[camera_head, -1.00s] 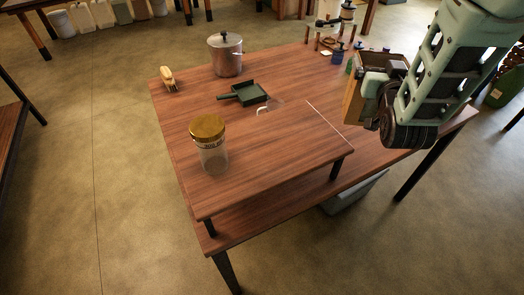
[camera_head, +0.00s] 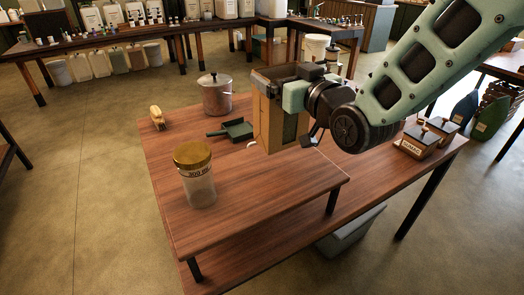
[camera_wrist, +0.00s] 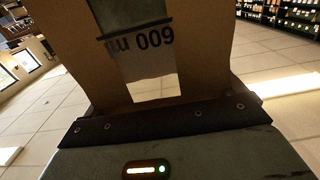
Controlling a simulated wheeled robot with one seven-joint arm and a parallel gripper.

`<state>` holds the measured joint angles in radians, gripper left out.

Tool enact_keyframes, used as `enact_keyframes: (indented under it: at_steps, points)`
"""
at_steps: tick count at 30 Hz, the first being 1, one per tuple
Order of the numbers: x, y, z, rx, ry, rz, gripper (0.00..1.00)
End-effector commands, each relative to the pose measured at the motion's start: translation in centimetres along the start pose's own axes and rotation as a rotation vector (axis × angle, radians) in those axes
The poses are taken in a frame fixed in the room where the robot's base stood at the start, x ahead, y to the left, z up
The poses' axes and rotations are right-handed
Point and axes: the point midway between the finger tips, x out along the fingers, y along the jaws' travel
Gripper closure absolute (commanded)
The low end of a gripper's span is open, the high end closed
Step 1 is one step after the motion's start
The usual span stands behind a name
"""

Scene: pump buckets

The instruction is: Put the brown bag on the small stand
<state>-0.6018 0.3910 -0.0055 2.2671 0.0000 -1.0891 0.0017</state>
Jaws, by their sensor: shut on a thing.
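My gripper (camera_head: 284,92) is shut on the brown bag (camera_head: 265,128) near its top. The bag hangs upright in the head view, with a dark panel on one side. It appears in front of the far part of the small stand (camera_head: 265,215), a low raised wooden platform on the table. The bag seems to be above the stand, but its exact height is unclear. In the wrist view the bag (camera_wrist: 205,60) fills the upper middle, with "600 m" lettering upside down on a clear window.
A gold-lidded jar (camera_head: 197,178) stands on the stand's left side. Behind are a dark green dustpan-like tray (camera_head: 236,130), a metal pot (camera_head: 217,97) and a brush (camera_head: 158,118). Small boxes (camera_head: 415,142) sit at the right. The stand's front right is clear.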

Motion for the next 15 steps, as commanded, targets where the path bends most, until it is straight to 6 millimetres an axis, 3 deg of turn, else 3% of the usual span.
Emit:
enact_keyframes:
  at_steps: [3,15]
  points:
    - [0.0,0.0,2.2,0.000,-0.005,0.000,0.65]
    - [0.0,0.0,6.5,-0.001,-0.003,0.001,0.65]
